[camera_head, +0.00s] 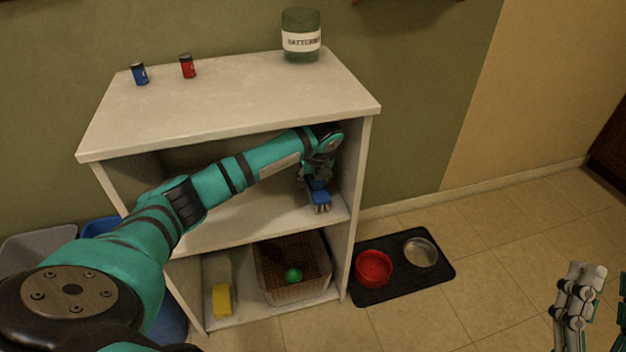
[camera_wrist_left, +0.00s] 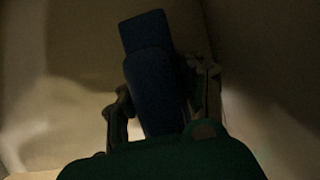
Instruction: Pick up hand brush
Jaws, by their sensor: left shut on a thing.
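The blue hand brush (camera_head: 320,197) is on the upper shelf of the white cabinet, near its right wall, with its bristle end toward the front. My left gripper (camera_head: 313,178) reaches into this compartment and is shut on the brush. In the dark left wrist view the blue brush (camera_wrist_left: 150,90) runs between the two fingers. I cannot tell whether the brush touches the shelf. My right gripper (camera_head: 577,300) is at the lower right, over the floor and away from the cabinet; its finger opening is unclear.
The cabinet top (camera_head: 230,100) bears a blue battery (camera_head: 139,74), a red battery (camera_head: 187,67) and a green jar (camera_head: 300,38). Below are a yellow sponge (camera_head: 222,301) and a basket (camera_head: 290,292) with a green ball (camera_head: 293,275). A black mat (camera_head: 390,290) with two bowls lies right.

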